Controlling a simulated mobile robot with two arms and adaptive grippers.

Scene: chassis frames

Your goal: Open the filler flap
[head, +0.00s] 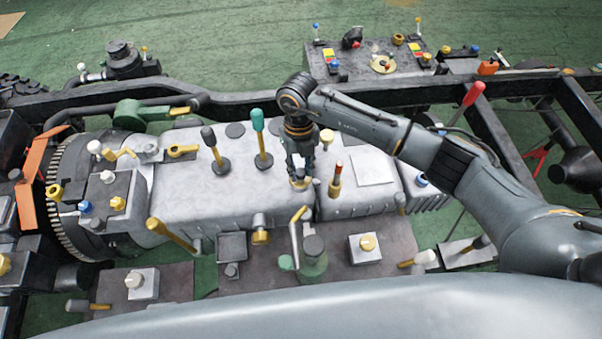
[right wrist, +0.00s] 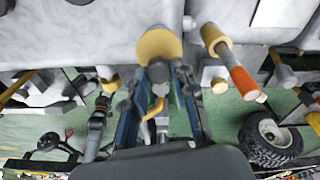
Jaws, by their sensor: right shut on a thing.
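The filler flap appears to be the round yellow disc (right wrist: 160,44) on the grey housing (head: 200,185). In the head view, only a little of its yellow (head: 301,185) shows below the fingers. My right gripper (head: 300,176) reaches down over the housing from the right. Its fingertips (right wrist: 160,68) are shut at the near edge of the yellow disc in the right wrist view, and the exact grip is partly hidden. I cannot tell how far the flap is tilted. My left gripper is not in view.
A red-tipped lever (head: 336,178) with a yellow base stands close to the right of the gripper. A teal-knobbed lever (head: 259,135) and a black-knobbed lever (head: 213,145) stand to its left. A yellow-handled crank (head: 296,228) is just in front. A dark frame rail (head: 240,102) runs behind.

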